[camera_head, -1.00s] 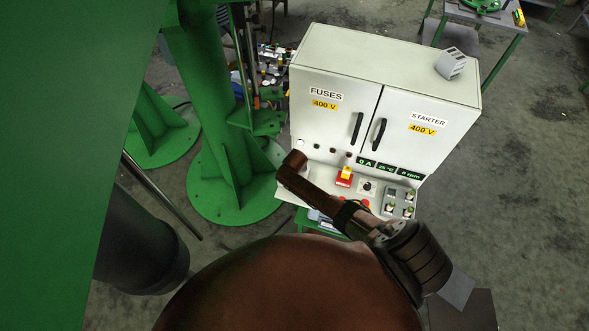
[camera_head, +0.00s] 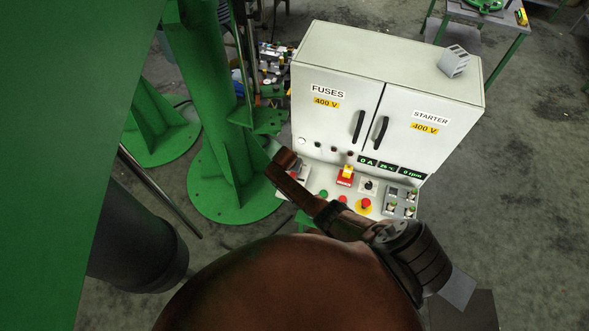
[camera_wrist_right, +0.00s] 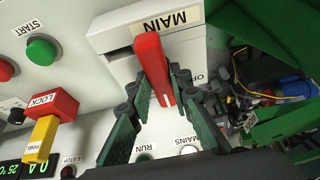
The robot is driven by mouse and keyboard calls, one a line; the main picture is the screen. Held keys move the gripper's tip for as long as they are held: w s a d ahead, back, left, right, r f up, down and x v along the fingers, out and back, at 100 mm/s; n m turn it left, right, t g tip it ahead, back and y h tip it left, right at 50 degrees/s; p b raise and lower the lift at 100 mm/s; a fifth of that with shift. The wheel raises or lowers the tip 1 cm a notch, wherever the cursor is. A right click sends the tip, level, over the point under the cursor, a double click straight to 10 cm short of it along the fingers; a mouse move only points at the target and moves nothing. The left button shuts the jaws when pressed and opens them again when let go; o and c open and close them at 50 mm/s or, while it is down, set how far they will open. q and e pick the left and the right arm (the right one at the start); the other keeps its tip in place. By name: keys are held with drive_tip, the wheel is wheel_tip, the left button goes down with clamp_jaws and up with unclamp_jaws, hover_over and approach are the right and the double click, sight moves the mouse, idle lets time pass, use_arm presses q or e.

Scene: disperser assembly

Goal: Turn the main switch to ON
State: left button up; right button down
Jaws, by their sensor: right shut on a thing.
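The main switch is a white box (camera_wrist_right: 118,40) with a MAIN label and a long red handle (camera_wrist_right: 150,60) in the right wrist view. A partly covered label starting with "O" shows beside the handle. My right gripper (camera_wrist_right: 160,82) has its dark green fingers on both sides of the handle, closed on it. In the head view my right arm reaches to the left end of the control panel (camera_head: 325,182); its wrist and forearm hide most of the switch and the gripper. The switch's exact position is hard to read. My left gripper is in neither current view.
The panel carries a green START button (camera_wrist_right: 41,51), a red LOCK block (camera_wrist_right: 52,104) with a yellow tab, and a red stop button (camera_head: 366,203). The white cabinet (camera_head: 345,75) rises behind. A green column (camera_head: 215,120) stands to the left.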

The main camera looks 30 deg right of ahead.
drive_tip(key=c, duration=1.8)
unclamp_jaws()
drive_tip(key=shift+o, duration=0.2)
drive_tip(key=v, duration=1.2)
